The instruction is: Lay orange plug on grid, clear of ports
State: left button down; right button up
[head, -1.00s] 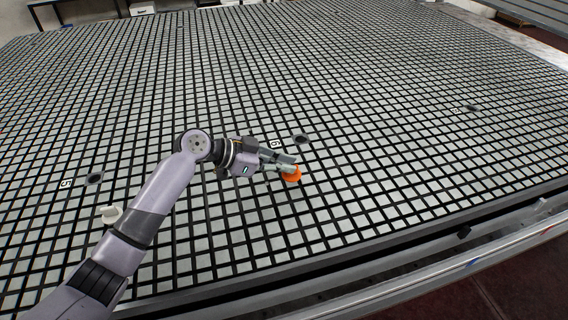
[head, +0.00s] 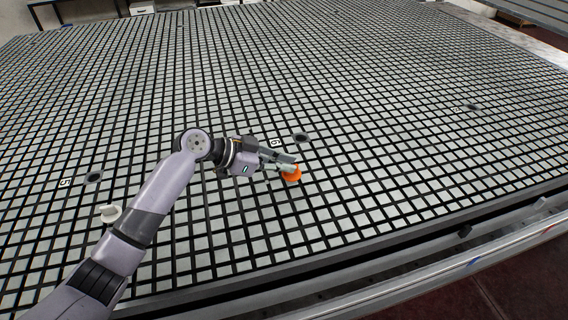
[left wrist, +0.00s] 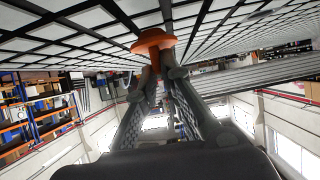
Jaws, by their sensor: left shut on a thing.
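The orange plug (head: 291,174) is at the tip of my left gripper (head: 287,166), low over or on the grid table (head: 400,150). In the left wrist view the orange plug (left wrist: 154,42) shows as a round head with a flange, against the grid surface. The fingers of the left gripper (left wrist: 158,72) are closed together on it. I cannot tell whether the plug touches the grid. A dark round port (head: 301,138) beside the label 6 lies just beyond the gripper, apart from the plug. My right gripper is not in view.
Another port (head: 94,178) lies by the label 5 at the left, and one more (head: 472,108) is at the right. A white plug-like piece (head: 110,213) sits on the grid near my left arm. The grid right of the gripper is clear up to the table's front edge.

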pick_arm(q)
jog(key=shift+f+b, duration=0.45)
jog(key=shift+f, duration=0.1)
jog(key=c, duration=1.7)
grip_release()
jog(key=shift+o, duration=0.2)
